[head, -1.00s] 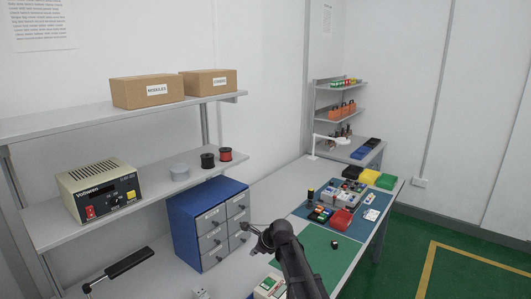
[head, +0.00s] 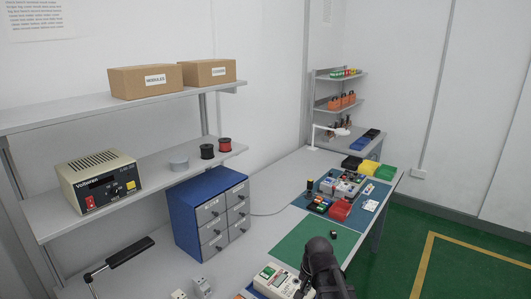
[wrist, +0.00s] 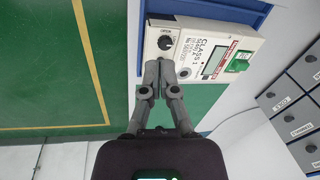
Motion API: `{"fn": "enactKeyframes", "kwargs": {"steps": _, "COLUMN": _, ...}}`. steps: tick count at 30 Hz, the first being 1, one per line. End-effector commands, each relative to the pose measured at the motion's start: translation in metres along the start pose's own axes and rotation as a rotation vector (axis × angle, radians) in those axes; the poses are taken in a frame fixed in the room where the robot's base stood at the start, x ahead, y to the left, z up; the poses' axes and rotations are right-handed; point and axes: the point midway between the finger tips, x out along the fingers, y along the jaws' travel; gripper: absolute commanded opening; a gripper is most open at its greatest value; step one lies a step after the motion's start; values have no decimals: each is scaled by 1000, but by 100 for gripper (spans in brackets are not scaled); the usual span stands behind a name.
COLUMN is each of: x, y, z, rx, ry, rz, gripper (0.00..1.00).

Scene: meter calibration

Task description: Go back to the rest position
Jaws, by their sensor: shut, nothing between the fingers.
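My gripper (wrist: 158,72) is shut and empty in the wrist view, its two fingertips together in front of a white meter (wrist: 205,60). The meter has a black knob, a display and a green block at its right end. I cannot tell whether the fingertips touch it. In the head view my dark arm (head: 322,268) stands at the bottom right of centre, beside the meter (head: 277,282). The fingers are hidden in the head view.
A blue drawer cabinet (head: 185,220) stands left of the green mat (head: 292,245). Small parts and a red bin (head: 340,210) lie on the blue mat behind. A shelf with a power supply (head: 98,181) is at left. The green floor (head: 440,240) at right is clear.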

Motion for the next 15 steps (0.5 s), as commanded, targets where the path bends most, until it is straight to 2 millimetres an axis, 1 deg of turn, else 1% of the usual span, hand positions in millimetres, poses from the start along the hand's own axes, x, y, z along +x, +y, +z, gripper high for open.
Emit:
{"fn": "enactKeyframes", "kwargs": {"steps": 1, "x": -2, "y": 13, "z": 9, "rx": -60, "ry": -7, "rz": 23, "gripper": 0}}
{"fn": "enactKeyframes", "kwargs": {"steps": 6, "x": -7, "y": 46, "z": 27, "rx": -263, "ry": -42, "rz": 93, "gripper": 0}}
{"fn": "enactKeyframes", "kwargs": {"steps": 10, "x": -10, "y": 63, "z": 37, "rx": -374, "ry": -67, "rz": 128, "gripper": 0}}
{"fn": "enactKeyframes", "kwargs": {"steps": 15, "x": -11, "y": 73, "z": 41, "rx": -442, "ry": -85, "rz": 148, "gripper": 0}}
